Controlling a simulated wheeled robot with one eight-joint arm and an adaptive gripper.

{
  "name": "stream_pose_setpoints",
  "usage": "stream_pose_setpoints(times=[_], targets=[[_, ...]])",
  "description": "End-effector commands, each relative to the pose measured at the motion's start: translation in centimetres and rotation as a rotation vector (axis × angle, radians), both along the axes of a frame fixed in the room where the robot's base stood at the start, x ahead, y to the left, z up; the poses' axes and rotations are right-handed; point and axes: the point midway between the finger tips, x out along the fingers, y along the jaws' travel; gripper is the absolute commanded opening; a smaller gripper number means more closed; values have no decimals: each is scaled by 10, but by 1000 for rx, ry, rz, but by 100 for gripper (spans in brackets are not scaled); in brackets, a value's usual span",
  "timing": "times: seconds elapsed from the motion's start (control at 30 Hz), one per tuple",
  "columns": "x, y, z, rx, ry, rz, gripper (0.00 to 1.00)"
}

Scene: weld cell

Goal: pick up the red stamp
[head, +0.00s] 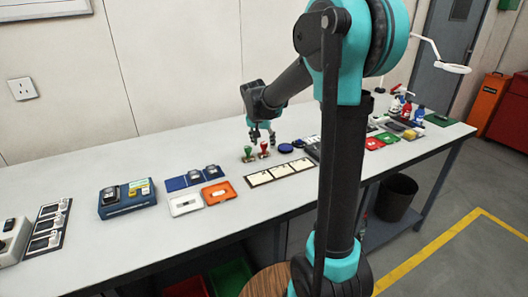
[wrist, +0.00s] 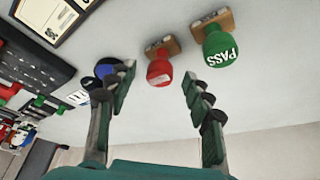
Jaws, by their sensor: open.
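The red stamp (head: 264,147) stands upright on the bench in the head view, with a red handle and a wooden base. In the wrist view the red stamp (wrist: 159,72) shows beyond and between my fingertips, appearing apart from both. My gripper (head: 262,135) is above the stamps in the head view. In the wrist view my gripper (wrist: 158,76) is open and empty, one finger on each side of the red stamp in the picture.
A green stamp (head: 248,154), marked PASS in the wrist view (wrist: 220,47), stands close beside the red one. A round blue pad (head: 285,147) lies on the other side. A card board (head: 280,172) is in front. Orange and white trays (head: 218,193) lie left.

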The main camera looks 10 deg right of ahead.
Motion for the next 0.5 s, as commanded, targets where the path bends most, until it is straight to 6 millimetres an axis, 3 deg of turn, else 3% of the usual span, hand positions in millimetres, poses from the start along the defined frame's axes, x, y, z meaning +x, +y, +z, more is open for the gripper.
stream_pose_setpoints(times=[0.2,0.43,0.5], targets=[[8,-4,-21,0,0,0,51],[8,-4,-22,0,0,0,51],[8,-4,-22,0,0,0,45]])
